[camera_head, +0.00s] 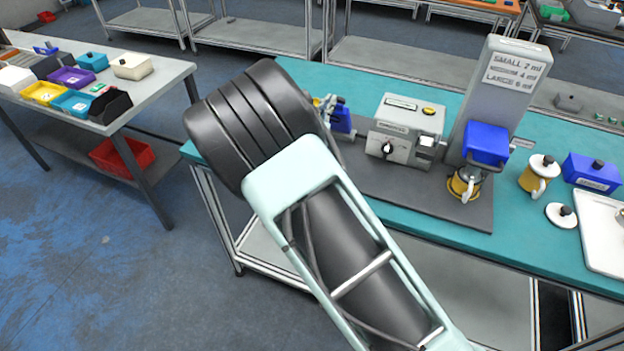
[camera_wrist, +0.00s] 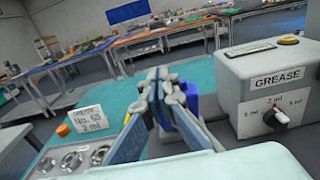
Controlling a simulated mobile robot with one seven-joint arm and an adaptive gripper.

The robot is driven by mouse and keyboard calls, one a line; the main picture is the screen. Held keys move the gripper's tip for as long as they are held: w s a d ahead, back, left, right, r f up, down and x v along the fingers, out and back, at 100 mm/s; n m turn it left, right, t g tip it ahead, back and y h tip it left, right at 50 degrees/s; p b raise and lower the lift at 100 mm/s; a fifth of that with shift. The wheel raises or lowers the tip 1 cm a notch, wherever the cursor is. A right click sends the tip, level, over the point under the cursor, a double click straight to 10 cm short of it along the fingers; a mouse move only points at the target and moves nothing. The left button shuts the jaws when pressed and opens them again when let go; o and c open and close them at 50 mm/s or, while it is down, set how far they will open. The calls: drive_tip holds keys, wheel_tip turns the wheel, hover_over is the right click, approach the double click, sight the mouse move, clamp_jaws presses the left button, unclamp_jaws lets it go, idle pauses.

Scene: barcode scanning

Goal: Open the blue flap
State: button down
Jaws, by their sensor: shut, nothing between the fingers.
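My gripper (camera_wrist: 160,76) is shut and empty, its fingertips together in the middle of the wrist view. A blue part (camera_wrist: 183,106) shows just behind and right of the fingers, partly hidden by them; I cannot tell whether they touch. In the head view, a blue part (camera_head: 341,117) shows beside my dark wrist, which hides most of the gripper. Another blue box-like part (camera_head: 485,143) is on the front of the tall grey dispenser (camera_head: 497,88), above a yellow and metal pot (camera_head: 463,186). I cannot tell which blue part is the flap.
A grey grease machine (camera_head: 405,128) with a knob stands right of my gripper; it also shows in the wrist view (camera_wrist: 268,85). A small card (camera_wrist: 92,118) stands left. A yellow jug (camera_head: 538,174), white lid (camera_head: 561,215) and blue box (camera_head: 592,172) are farther right.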

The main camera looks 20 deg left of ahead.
drive_tip(key=shift+w+d+r, duration=0.1)
drive_tip(key=shift+w+r, duration=0.2)
drive_tip(key=shift+w, duration=0.25)
drive_tip(key=shift+w+r, duration=0.25)
drive_tip(key=shift+w, duration=0.45)
idle(0.3)
